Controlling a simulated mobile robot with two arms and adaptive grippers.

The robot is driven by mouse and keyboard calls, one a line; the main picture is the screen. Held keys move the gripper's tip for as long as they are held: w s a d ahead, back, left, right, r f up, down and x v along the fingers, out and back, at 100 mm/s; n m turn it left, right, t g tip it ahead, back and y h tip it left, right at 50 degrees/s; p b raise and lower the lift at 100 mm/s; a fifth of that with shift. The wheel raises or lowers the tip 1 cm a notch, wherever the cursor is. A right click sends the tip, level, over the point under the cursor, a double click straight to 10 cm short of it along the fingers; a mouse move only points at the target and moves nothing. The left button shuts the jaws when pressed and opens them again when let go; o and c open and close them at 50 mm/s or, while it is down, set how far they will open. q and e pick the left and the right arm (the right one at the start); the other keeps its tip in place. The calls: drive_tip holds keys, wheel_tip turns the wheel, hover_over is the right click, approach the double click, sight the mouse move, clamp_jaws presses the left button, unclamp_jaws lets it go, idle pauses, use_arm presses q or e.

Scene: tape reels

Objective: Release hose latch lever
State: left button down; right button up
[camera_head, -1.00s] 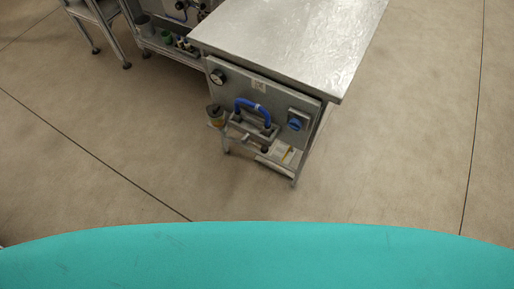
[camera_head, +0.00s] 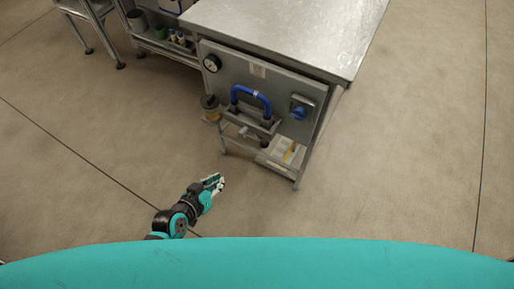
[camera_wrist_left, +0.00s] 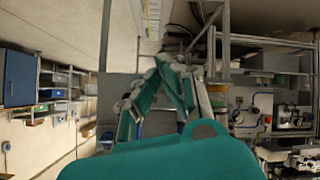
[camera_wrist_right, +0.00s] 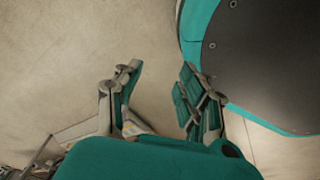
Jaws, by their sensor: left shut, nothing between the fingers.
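A blue hose (camera_head: 251,93) arches over the grey front panel (camera_head: 262,76) of a metal-topped bench in the head view. Its ends meet a grey bracket at the panel's lower part. A small pale lever-like part (camera_head: 245,132) sticks out below the hose; its exact latch position is too small to tell. My left gripper (camera_head: 215,183) is shut and empty, in front of the bench, below and left of the hose and apart from it. Its fingers also show in the left wrist view (camera_wrist_left: 161,82). My right gripper (camera_wrist_right: 160,72) is open and empty over the floor in the right wrist view.
The panel carries a gauge (camera_head: 211,63) and a blue rotary switch (camera_head: 299,112). A dark-topped cup-like container (camera_head: 210,106) stands at its left, a paper (camera_head: 288,150) on the low shelf. Metal shelving (camera_head: 170,48) stands behind left. The floor right of the bench is clear.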

sight(256, 140)
use_arm(q)
drive_tip(key=w+d+r+m+t+h+b, duration=0.1)
drive_tip(key=d+r+t+h+b, duration=0.1)
drive_tip(key=r, duration=1.1)
drive_tip(key=d+h, duration=0.1)
drive_tip(key=d, duration=0.1)
drive_tip(key=shift+w+d, duration=0.15)
drive_tip(key=shift+d, duration=0.15)
use_arm(e)
drive_tip(key=w, duration=0.2)
drive_tip(key=shift+w+a+f, duration=0.1)
drive_tip(key=shift+w+a, duration=0.15)
drive_tip(key=shift+w, duration=0.1)
use_arm(q)
drive_tip(key=shift+w, duration=0.1)
